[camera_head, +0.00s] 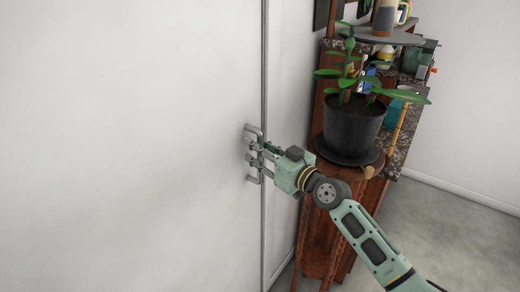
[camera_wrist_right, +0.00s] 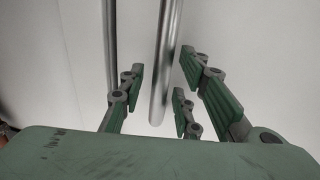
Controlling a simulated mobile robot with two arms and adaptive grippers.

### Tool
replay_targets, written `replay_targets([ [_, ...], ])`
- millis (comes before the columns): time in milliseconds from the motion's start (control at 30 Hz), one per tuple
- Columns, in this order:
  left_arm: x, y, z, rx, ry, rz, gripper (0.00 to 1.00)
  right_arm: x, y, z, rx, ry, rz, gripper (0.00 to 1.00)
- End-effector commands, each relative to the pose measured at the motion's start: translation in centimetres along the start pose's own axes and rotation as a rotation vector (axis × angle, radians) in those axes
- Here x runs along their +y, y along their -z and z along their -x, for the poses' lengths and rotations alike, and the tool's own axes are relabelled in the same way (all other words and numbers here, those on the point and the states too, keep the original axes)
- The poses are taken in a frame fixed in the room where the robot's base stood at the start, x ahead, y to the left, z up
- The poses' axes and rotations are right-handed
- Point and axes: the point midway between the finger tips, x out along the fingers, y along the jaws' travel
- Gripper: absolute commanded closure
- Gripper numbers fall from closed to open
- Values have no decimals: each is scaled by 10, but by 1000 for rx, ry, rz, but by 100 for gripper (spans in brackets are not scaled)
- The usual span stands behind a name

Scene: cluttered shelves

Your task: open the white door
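The white door (camera_head: 130,150) fills the left of the head view and looks shut, its edge along a vertical seam. A metal bar handle (camera_head: 253,179) stands upright near that edge. My right gripper (camera_head: 257,154) is at the handle, its fingers reaching it from the right. In the right wrist view the handle bar (camera_wrist_right: 166,60) runs down between the fingers (camera_wrist_right: 160,95). Gaps show on both sides of the bar, so the gripper is open around it, not clamped. The bar's lower end shows between the fingers. My left gripper is out of view.
A potted plant (camera_head: 353,125) stands on a wooden stand (camera_head: 345,185) right of the door, close to my right arm. Behind it is a cluttered shelf (camera_head: 400,125). Grey floor (camera_head: 460,235) lies open at the lower right.

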Motion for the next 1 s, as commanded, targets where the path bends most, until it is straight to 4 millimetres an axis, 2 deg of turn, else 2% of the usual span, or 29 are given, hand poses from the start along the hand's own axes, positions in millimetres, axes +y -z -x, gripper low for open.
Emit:
replay_targets([
  [33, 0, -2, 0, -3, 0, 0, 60, 0, 0, 0, 0, 0, 0, 76],
  [300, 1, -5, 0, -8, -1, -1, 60, 0, 0, 0, 0, -1, 0, 100],
  [800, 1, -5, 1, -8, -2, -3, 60, 1, 0, 1, -1, -2, 0, 100],
  [1000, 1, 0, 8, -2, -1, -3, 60, 11, 0, 10, -3, -26, -1, 100],
])
